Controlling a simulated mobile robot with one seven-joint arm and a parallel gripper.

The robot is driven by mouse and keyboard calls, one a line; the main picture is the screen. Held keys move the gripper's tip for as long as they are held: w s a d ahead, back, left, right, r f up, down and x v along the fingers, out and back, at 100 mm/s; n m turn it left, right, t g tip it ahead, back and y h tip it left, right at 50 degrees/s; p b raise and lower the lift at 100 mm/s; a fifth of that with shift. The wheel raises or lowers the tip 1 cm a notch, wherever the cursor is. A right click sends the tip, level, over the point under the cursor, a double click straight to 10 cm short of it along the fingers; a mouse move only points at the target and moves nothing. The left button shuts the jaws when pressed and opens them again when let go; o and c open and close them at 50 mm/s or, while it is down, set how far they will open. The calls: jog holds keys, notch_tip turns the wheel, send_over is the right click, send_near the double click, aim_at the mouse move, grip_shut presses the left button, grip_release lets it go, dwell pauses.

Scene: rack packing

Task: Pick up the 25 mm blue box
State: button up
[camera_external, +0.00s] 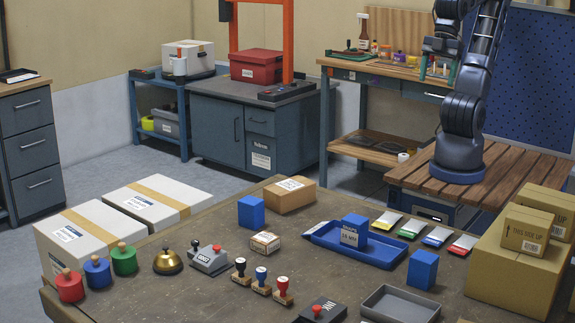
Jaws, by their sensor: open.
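Three blue boxes of similar look are on the worktable. One blue box (251,212) stands at the back left beside a cardboard box. A third blue box (423,269) stands on the bare table right of the tray. I cannot tell their sizes in millimetres. My gripper (438,60) is open and empty, raised at the top right, far from all three boxes; its fingertips are small and unclear here.
Several colored packets (411,228) lie right of the tray. Stacked cartons (514,262) stand at the right edge. A grey tray (400,304), stamps (262,281), a brass bell (167,262) and a cardboard box (290,194) share the table. Bare table lies around the third box.

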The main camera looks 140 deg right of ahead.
jog(key=w+d+f+m, duration=0.1)
jog(key=w+d+m, duration=0.35)
jog(key=w, duration=0.75)
jog(key=m+g+h, duration=0.4)
jog(key=m+h, duration=0.1)
jog(key=m, duration=0.7)
send_over(251, 202)
jog(key=a, duration=0.2)
notch_tip(251, 202, down, 30)
jog(key=shift+s+f, duration=0.1)
jog(key=shift+s, duration=0.05)
jog(key=shift+y, duration=0.3)
jog(key=x, duration=0.4)
jog(key=shift+d+f, duration=0.1)
jog(key=shift+f, duration=0.2)
jog(key=shift+s+x, duration=0.2)
jog(key=shift+x, duration=1.05)
jog(key=shift+s+x, duration=0.2)
jog(key=shift+x, duration=1.1)
jog(key=shift+c, duration=0.4)
